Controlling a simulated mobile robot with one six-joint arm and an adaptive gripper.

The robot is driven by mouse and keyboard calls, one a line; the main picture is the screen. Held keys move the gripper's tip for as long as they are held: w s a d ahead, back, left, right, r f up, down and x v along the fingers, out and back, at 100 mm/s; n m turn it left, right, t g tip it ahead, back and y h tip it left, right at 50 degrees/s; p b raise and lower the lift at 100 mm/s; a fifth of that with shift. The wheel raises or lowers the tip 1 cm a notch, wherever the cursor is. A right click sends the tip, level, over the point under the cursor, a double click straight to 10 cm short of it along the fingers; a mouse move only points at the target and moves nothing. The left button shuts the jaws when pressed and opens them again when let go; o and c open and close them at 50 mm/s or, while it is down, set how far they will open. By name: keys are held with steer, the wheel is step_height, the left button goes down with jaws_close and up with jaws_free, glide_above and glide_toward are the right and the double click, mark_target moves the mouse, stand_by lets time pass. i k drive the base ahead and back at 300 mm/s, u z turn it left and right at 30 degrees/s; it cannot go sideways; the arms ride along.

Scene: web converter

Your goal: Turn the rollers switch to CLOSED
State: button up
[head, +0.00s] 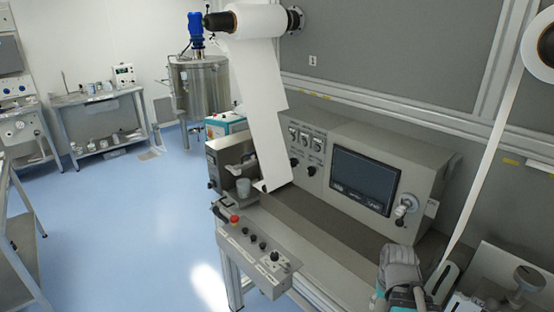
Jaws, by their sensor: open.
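A grey control box (258,252) juts out at the front of the machine. It carries a red button (234,219), several black knobs, and a black selector (274,256) on a pale plate at its right end. Another group of switches (304,141) sits on the machine's upright panel, with black knobs (294,161) below. The labels are too small to read, so I cannot tell which is the rollers switch or how it is set. Part of my arm shows at the bottom right, apart from the control box. I cannot make out my gripper's fingers.
A dark screen (364,181) is set in the machine's panel. A white web (262,110) hangs from a roll (262,21) above, and another strip runs down at right. A steel tank (201,84) stands behind. Blue floor (130,225) is clear at left, beside benches.

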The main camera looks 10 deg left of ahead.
mark_target(293, 162)
steer(key=u, duration=0.2)
steer(key=i, duration=0.55)
steer(key=u, duration=0.3)
steer(key=k, duration=0.9)
steer(key=u, duration=0.15)
steer(key=i, duration=0.9)
steer(key=z, duration=0.05)
